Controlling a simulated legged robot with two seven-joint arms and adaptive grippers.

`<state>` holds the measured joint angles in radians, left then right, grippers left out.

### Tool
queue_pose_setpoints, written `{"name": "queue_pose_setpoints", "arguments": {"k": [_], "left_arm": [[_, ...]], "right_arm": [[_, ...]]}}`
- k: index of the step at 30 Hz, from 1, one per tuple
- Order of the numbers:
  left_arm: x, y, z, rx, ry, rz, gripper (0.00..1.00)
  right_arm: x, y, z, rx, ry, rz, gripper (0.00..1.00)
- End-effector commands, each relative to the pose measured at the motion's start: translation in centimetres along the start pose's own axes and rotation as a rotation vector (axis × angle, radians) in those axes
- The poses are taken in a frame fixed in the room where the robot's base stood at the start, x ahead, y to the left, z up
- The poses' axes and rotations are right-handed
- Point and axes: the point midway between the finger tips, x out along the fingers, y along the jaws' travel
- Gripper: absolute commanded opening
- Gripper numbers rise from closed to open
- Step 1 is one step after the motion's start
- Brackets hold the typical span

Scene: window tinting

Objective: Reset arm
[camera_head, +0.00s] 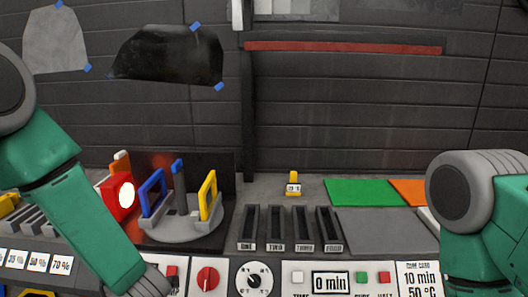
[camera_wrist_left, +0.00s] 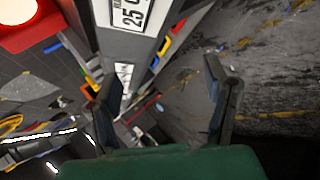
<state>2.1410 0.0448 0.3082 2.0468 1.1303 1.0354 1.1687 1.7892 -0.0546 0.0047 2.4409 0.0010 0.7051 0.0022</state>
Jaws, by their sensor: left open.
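My left arm (camera_head: 75,205) is green with a grey joint and reaches from the left edge down past the front of the bench. Its gripper is below the head view. In the left wrist view, the left gripper (camera_wrist_left: 163,82) has two dark fingers spread wide apart, with nothing held between them. Beyond the fingers are the floor and a tilted view of bench parts. My right arm (camera_head: 475,215) stands at the right edge, green with a grey joint. Its gripper is out of the picture.
A round stand (camera_head: 180,228) carries blue and yellow frames, beside a red box with a lit disc (camera_head: 127,194). Dark slots (camera_head: 290,228), a dial (camera_head: 254,280) and a "0 min" display (camera_head: 331,282) line the front. Green sheet (camera_head: 365,192) lies behind; film pieces (camera_head: 170,55) hang on the wall.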

Motion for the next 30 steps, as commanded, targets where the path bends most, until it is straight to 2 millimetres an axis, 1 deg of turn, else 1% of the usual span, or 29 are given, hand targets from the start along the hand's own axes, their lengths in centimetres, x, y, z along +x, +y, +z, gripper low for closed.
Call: {"name": "queue_pose_setpoints", "arguments": {"k": [1, 2, 3, 5, 6, 8, 9, 12, 13, 15, 19, 22, 30], "left_arm": [[1.6, -4.2, -1.1, 0.258, -0.053, -0.032, 0.69], [2.2, -6.4, -1.7, 0.419, -0.095, -0.05, 0.69], [2.7, -9.3, -2.5, 0.629, -0.154, -0.076, 0.69], [3.0, -13.5, -4.1, 0.922, -0.249, -0.113, 0.69], [3.0, -16.3, -5.3, 1.106, -0.317, -0.139, 0.69], [2.6, -20.2, -7.3, 1.362, -0.426, -0.174, 0.69], [2.1, -22.6, -8.6, 1.513, -0.501, -0.195, 0.69], [0.7, -27.2, -12.0, 1.821, -0.686, -0.233, 0.69], [0.2, -28.3, -12.9, 1.894, -0.737, -0.24, 0.69], [-0.9, -30.2, -14.6, 2.027, -0.841, -0.251, 0.69], [-2.1, -32.0, -16.4, 2.159, -0.959, -0.254, 0.69], [-2.4, -32.3, -16.8, 2.188, -0.988, -0.252, 0.69], [-2.4, -32.2, -16.7, 2.186, -0.986, -0.249, 0.69]], "right_arm": [[1.2, 0.0, 0.1, 0.0, 0.0, 0.0, 0.4], [1.5, 0.0, 0.1, 0.0, 0.0, 0.0, 0.4], [2.0, 0.0, 0.1, 0.0, 0.0, 0.0, 0.4], [2.6, 0.0, 0.1, 0.0, 0.0, 0.0, 0.4], [3.0, 0.0, 0.1, 0.0, 0.0, 0.0, 0.4], [3.5, 0.0, 0.2, 0.0, 0.0, 0.0, 0.4], [3.8, 0.0, 0.2, 0.0, 0.0, 0.0, 0.4], [4.5, 0.0, 0.2, 0.0, 0.0, 0.0, 0.4], [4.6, 0.0, 0.2, 0.0, 0.0, 0.0, 0.4], [4.9, 0.0, 0.3, 0.0, 0.0, 0.0, 0.4], [5.1, 0.0, 0.3, 0.0, 0.0, 0.0, 0.4], [5.1, 0.0, 0.3, 0.0, 0.0, 0.0, 0.4], [5.0, 0.0, 0.2, 0.0, 0.0, 0.0, 0.4]]}}
